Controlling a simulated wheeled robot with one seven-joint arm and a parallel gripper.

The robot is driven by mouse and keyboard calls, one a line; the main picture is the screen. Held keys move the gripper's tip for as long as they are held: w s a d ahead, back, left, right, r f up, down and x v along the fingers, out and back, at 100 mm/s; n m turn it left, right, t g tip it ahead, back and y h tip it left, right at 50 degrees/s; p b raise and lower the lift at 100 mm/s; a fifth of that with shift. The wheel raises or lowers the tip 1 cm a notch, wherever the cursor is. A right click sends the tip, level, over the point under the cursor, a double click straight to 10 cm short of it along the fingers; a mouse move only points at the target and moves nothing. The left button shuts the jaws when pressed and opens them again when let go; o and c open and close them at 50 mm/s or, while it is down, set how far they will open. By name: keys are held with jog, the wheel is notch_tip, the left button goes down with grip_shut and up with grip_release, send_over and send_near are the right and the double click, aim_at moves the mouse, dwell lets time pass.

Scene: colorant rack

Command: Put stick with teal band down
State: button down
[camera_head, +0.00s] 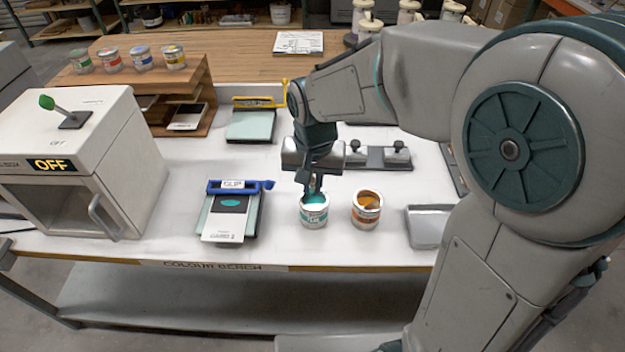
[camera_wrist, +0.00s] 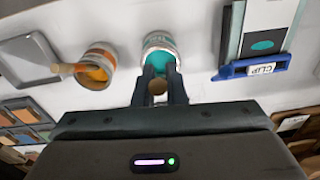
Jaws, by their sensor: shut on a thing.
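My gripper (camera_head: 311,186) is above the can with teal paint (camera_head: 314,215) on the white bench, its fingers pointing down at the can's mouth. In the wrist view the two fingers (camera_wrist: 158,78) are shut on a stick (camera_wrist: 157,87), whose round tan end shows between them. The fingers and the can hide most of the stick, and I cannot make out its band. The teal can also shows just beyond the fingertips in the wrist view (camera_wrist: 159,45). I cannot tell how far the stick reaches into the paint.
A grey tray (camera_head: 428,228) lies further right. A blue clip board with a card (camera_head: 229,212) lies left. A white box marked OFF (camera_head: 70,150) stands far left.

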jog(key=shift+f, duration=0.35)
jog(key=c, duration=1.5)
grip_release()
jog(key=shift+r, duration=0.1)
jog(key=shift+r+p, duration=0.4)
jog(key=shift+r, duration=0.15)
notch_tip(320, 180, up, 12)
jog(key=s+b, duration=0.1)
jog(key=shift+t, duration=0.6)
jog(key=s+d, duration=0.1)
jog(key=d, duration=0.1)
jog(key=s+d+f, duration=0.1)
jog(key=s+d, duration=0.1)
jog(key=d, duration=0.1)
jog(key=s+d+f, duration=0.1)
jog(key=d, duration=0.1)
jog(key=shift+s+d+f, duration=0.1)
jog(key=shift+s+d, duration=0.15)
jog(key=shift+d, duration=0.15)
jog(key=shift+o, duration=0.6)
jog(key=s+d+f+n+t, duration=0.1)
jog(key=s+d+f, duration=0.4)
jog(key=s+d, duration=0.1)
jog(key=shift+s+d, duration=0.25)
jog(key=shift+s, duration=0.1)
